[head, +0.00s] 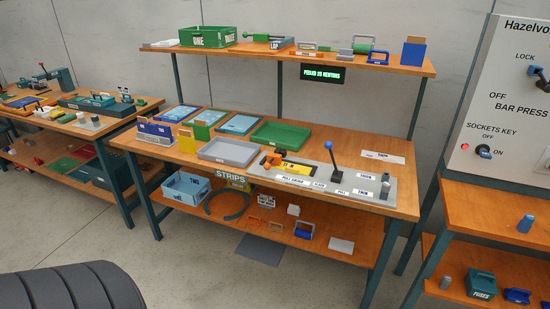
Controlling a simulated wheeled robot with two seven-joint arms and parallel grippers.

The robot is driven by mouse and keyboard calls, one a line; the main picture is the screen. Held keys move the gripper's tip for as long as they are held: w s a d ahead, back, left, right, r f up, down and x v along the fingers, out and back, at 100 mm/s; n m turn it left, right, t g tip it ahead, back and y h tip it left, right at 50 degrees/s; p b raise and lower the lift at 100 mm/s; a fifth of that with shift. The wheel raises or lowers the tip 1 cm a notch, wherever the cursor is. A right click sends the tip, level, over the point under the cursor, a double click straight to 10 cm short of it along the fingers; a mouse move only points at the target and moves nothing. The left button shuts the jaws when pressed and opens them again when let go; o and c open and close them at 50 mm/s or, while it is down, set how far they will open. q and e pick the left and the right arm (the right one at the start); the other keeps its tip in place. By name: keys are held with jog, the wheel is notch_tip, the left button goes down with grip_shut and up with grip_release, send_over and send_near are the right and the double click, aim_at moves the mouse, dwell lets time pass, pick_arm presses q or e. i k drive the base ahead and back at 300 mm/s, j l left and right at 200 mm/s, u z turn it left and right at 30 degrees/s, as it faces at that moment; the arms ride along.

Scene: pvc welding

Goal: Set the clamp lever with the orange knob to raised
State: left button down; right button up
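A grey welding plate (348,190) lies on the front right of the middle bench. At its left end is a small orange part (272,160), beside a yellow and black piece (292,168). It looks like the orange-knobbed clamp lever and sits low, but it is too small to tell its exact position. A separate lever with a blue knob (329,146) stands up, slightly tilted, near the middle of the plate. Neither of my grippers is in view.
A grey tray (228,152) and a green tray (281,134) stand left of and behind the plate. A shelf (380,66) with a hanging display (322,73) is above. A control panel (505,120) stands at right.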

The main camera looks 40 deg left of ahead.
aim_at(276, 159)
jog(key=j+u, duration=0.2)
jog(key=j, duration=0.2)
jog(key=i+j+u, duration=0.1)
jog(key=j+u, duration=0.15)
jog(key=j, duration=0.15)
jog(key=i+j+u, duration=0.2)
jog(key=j, duration=0.2)
jog(key=j+u, duration=0.2)
jog(key=j, duration=0.15)
jog(key=i+j+u, duration=0.25)
jog(key=k+j, duration=0.05)
jog(key=j, duration=0.05)
